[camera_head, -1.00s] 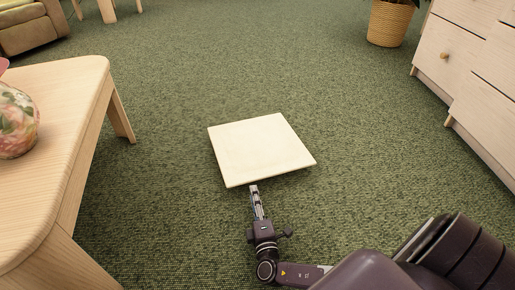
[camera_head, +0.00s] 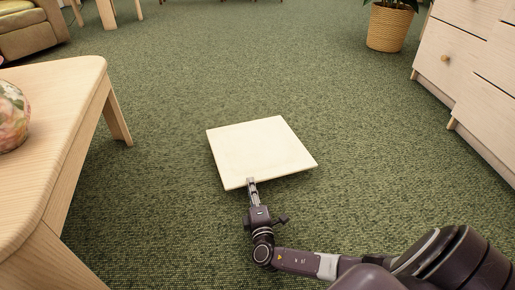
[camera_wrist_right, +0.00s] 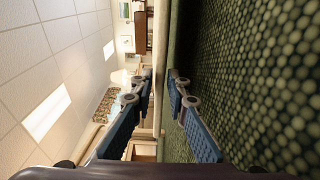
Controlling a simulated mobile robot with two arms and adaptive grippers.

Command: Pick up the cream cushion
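The cream cushion (camera_head: 262,148), a flat square slab, lies on the green carpet in the head view. My right gripper (camera_head: 251,182) is at its near edge, left of that edge's middle, with a fingertip overlapping the edge. In the right wrist view the cushion (camera_wrist_right: 166,40) is seen edge-on as a pale strip. The right gripper's (camera_wrist_right: 164,88) two blue-padded fingers stand apart on either side of that strip. The gripper is open; whether a finger touches the cushion cannot be told. My left gripper is in neither view.
A wooden table (camera_head: 62,95) with a floral vase (camera_head: 12,118) stands at the left. A pale drawer cabinet (camera_head: 470,65) is at the right, with a wicker planter (camera_head: 390,27) behind it. The carpet (camera_head: 330,90) around the cushion is clear.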

